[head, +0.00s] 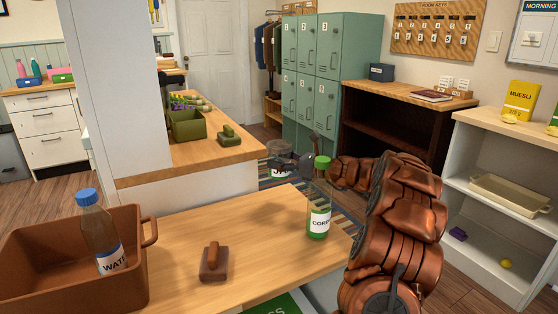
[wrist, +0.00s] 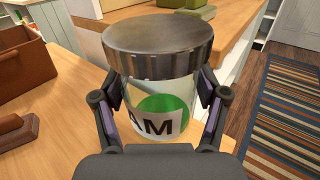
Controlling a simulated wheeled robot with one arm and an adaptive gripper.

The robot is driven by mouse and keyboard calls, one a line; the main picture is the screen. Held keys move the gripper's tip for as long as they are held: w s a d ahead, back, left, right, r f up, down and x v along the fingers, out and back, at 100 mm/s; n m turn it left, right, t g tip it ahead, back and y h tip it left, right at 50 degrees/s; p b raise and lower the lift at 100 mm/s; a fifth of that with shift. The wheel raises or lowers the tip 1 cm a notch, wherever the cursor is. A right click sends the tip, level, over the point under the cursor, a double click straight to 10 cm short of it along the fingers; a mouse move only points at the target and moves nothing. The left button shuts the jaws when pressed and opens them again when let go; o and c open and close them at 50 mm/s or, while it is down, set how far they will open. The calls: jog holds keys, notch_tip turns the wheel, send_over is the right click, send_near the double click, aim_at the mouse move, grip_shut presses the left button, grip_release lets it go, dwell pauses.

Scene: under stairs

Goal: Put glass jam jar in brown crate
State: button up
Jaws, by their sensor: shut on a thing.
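The glass jam jar (wrist: 160,90) has a wide grey metal lid and a white label with a green patch. My gripper (wrist: 160,115) is shut on its sides, lid up. The crate also shows at the left of the wrist view (wrist: 22,62).
A green-capped bottle (head: 319,212) stands at the table's right, near my arm. A brown handled block (head: 214,262) lies between it and the crate. A white partition (head: 113,90) and counter with a green bin (head: 187,126) stand behind.

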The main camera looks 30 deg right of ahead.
jog(key=c, duration=0.5)
